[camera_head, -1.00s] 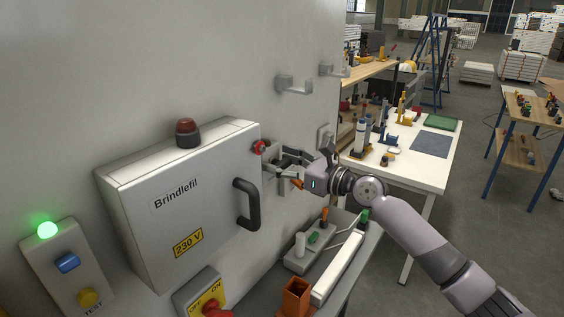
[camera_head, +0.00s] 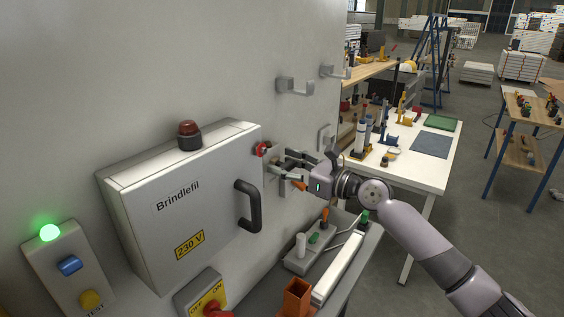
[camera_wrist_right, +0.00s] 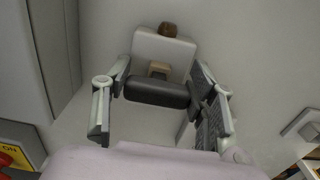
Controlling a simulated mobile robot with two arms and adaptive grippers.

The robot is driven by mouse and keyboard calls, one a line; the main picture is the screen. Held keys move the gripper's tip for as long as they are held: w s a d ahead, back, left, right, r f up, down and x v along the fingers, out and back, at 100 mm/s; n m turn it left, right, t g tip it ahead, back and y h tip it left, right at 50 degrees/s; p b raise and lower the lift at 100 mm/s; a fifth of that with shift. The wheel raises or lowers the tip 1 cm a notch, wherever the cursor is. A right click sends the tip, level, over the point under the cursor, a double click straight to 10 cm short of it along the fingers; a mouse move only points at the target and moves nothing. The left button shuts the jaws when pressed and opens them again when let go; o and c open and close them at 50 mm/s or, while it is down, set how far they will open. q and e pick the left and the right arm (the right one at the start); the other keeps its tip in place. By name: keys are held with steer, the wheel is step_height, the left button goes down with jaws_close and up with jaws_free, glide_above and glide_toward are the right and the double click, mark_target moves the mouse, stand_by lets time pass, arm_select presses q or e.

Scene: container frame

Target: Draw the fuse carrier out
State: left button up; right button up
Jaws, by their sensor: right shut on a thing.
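My right gripper (camera_head: 287,166) is at the wall just right of the grey cabinet (camera_head: 185,205). Its fingers are closed around a dark rounded bar (camera_wrist_right: 158,93), which looks like the grip of the fuse carrier; this shows best in the right wrist view, with the gripper (camera_wrist_right: 160,108) on both sides of it. Behind the bar are a small tan piece (camera_wrist_right: 158,70) and a pale block (camera_wrist_right: 163,48) with a brown knob on top. Whether the bar is still seated in the block I cannot tell. In the head view the fingers largely hide it. My left gripper is not in view.
Below is a grey shelf with a tray (camera_head: 298,262) and an orange-brown holder (camera_head: 296,298). Wall hooks (camera_head: 294,85) are above; a white table (camera_head: 400,170) stands behind.

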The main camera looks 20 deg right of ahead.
steer(key=shift+v, duration=0.95)
steer(key=shift+f, duration=0.15)
steer(key=o, duration=1.7)
steer(key=shift+s+d, duration=0.2)
steer(key=shift+c, duration=0.2)
steer(key=shift+o, duration=0.3)
steer(key=shift+w, duration=0.1)
steer(key=shift+a, duration=0.1)
steer(key=v, duration=1.2)
